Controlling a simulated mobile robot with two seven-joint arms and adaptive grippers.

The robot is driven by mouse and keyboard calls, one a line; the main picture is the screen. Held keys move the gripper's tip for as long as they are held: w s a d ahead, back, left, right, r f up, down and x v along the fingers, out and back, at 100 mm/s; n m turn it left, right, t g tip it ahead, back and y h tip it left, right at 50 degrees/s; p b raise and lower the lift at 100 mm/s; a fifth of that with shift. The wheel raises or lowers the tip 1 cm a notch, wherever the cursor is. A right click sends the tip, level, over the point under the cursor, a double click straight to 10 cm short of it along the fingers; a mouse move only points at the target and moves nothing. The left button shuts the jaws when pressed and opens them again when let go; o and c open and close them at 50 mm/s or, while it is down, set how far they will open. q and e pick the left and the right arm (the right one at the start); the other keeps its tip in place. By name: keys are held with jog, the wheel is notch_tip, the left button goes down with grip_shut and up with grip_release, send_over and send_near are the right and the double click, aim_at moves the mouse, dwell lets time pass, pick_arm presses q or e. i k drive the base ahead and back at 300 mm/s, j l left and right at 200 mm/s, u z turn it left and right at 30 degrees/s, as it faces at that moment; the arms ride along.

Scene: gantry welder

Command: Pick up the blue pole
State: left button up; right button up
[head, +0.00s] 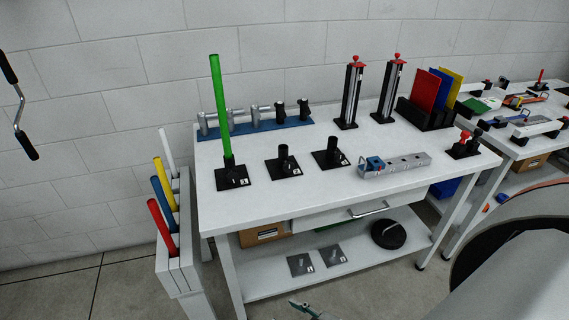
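The blue pole (163,193) stands tilted in a white rack (183,272) left of the workbench. It sits between the yellow pole (165,181) behind it and the red pole (161,225) in front. A white pole (166,148) stands at the back of the same rack. The lower ends of these poles are hidden in the rack. I cannot make out either of my grippers in the head view. A small grey-green part (306,308) shows at the bottom edge, too cropped to identify.
On the white workbench (240,210), a green pole (221,110) stands upright in a black holder. Two black holders (284,162) (333,155) beside it are empty. A black-and-silver handle (18,105) is at far left. The floor left of the rack is clear.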

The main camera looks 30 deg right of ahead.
aim_at(155, 180)
jog(key=k, duration=0.25)
jog(key=k+z, duration=0.2)
jog(key=z, duration=0.15)
jog(key=k+l+z, duration=0.1)
jog(key=z, duration=0.3)
jog(key=j+z, duration=0.2)
jog(key=z, duration=0.25)
jog(key=j+z, duration=0.2)
jog(key=z, duration=0.25)
jog(key=i+j, duration=0.1)
jog(key=j, duration=1.25)
jog(key=i+j, duration=0.15)
jog(key=j, duration=0.5)
